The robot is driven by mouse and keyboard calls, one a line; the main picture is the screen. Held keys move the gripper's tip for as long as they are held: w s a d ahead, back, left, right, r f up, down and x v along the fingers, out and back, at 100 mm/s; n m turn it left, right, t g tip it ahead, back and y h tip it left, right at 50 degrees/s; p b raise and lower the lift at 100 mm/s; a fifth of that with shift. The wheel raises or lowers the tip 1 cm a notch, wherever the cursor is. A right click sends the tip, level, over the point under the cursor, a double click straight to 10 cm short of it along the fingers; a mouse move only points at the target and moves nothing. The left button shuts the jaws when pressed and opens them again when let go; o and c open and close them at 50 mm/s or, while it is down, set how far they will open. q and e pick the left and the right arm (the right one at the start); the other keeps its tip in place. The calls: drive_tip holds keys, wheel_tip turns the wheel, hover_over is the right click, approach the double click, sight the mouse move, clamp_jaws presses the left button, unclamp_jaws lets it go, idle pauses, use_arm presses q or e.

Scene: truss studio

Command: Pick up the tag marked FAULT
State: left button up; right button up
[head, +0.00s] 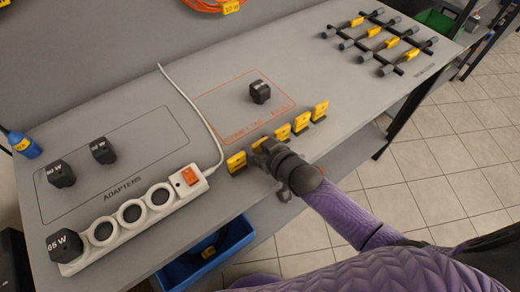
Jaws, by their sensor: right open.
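Several yellow tags stand in a slanted row along the front edge of the grey bench. The nearest is a yellow tag (236,162) beside the power strip; the farthest is another yellow tag (320,110). Their print is too small to read, so I cannot tell which is marked FAULT. My right gripper (264,152) is open at the second tag from the left (260,142), partly covering it. I cannot tell whether the fingers touch or straddle that tag. My left gripper is out of view.
A white power strip (181,205) with a black 65 W adapter (64,246) lies at left. A black adapter (260,92) sits in the orange-outlined area. A rack with yellow-tagged black pieces (386,43) is at the far right. A blue bin (207,254) is below the bench.

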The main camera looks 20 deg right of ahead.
drive_tip(key=shift+c, duration=1.3)
drive_tip(key=c, duration=0.6)
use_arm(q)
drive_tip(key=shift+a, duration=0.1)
use_arm(e)
drive_tip(key=shift+r, duration=0.1)
drive_tip(key=shift+c, duration=0.2)
